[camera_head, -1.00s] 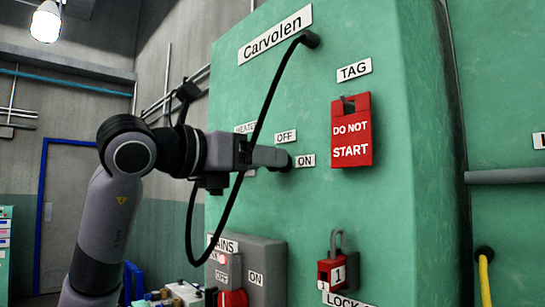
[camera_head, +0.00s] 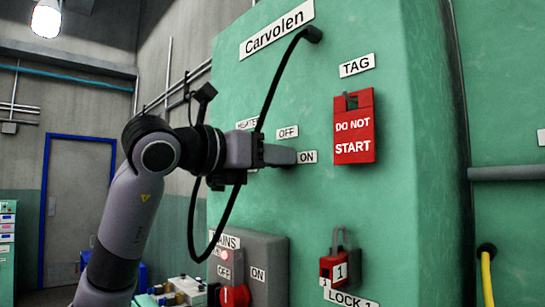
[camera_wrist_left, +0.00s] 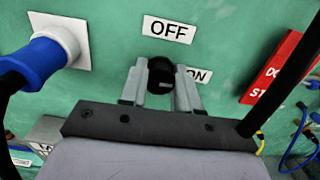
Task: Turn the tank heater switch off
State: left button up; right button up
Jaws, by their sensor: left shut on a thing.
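The tank heater switch is a round black knob (camera_wrist_left: 161,72) on the green Carvolen panel. In the left wrist view it sits between the two fingers of my left gripper (camera_wrist_left: 160,84), which are shut on it. An OFF label (camera_wrist_left: 169,30) is above the knob, and an ON label (camera_wrist_left: 198,75) to its right is partly covered by a finger. In the head view my left gripper (camera_head: 286,156) reaches the panel from the left, beside the OFF label (camera_head: 288,132) and ON label (camera_head: 308,157). It hides the knob there. The right gripper is not in view.
A black cable (camera_head: 272,95) hangs close around my left wrist. A red DO NOT START tag (camera_head: 354,128) hangs to the right. Below are the grey MAINS box (camera_head: 262,250) and a red padlock (camera_head: 336,270). A blue plug (camera_wrist_left: 36,62) is left in the wrist view.

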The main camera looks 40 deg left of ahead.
pick_arm(q)
jog(key=shift+a+f+n+b, duration=0.1)
jog(key=shift+n+b, duration=0.5)
jog(key=shift+n, duration=3.85)
jog(key=shift+a+n+b, duration=0.1)
jog(key=shift+n+b, duration=0.5)
jog(key=shift+n, duration=3.85)
jog(key=o, duration=1.1)
jog(key=shift+c, duration=0.2)
